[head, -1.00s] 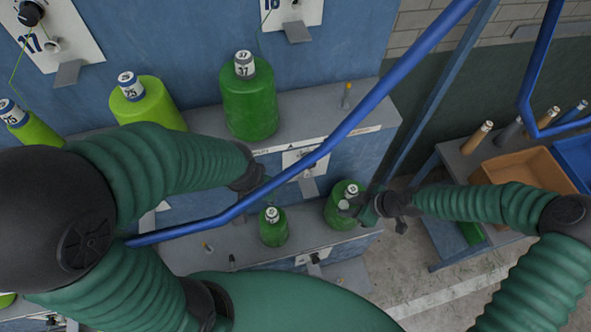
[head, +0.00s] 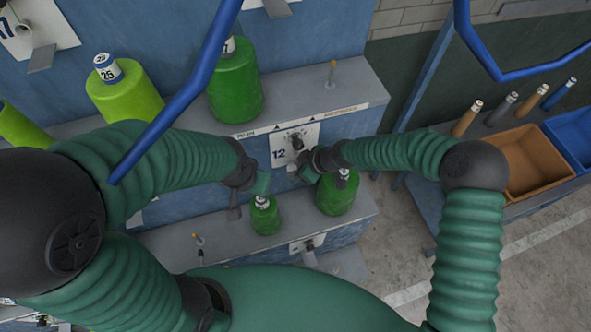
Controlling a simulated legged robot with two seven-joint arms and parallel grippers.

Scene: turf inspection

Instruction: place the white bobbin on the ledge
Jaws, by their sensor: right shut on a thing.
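My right gripper (head: 304,172) is in front of the number 12 plate (head: 296,140), just below its dark dial. It is shut on a small white piece (head: 292,168) at its tips that looks like the white bobbin. The fingers hide most of it. My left gripper (head: 258,184) hangs above the small green cone, its fingers too dark and small to read. A grey upper ledge (head: 300,105) runs above the plate. A grey lower ledge (head: 175,245) carries the green cones.
A small green cone (head: 264,216) and a larger green cone (head: 338,195) stand close under my grippers. A large green cone (head: 236,82) and a lime cone (head: 124,90) stand on the upper ledge. A blue bar (head: 190,85) crosses the view. An orange bin (head: 528,160) is at right.

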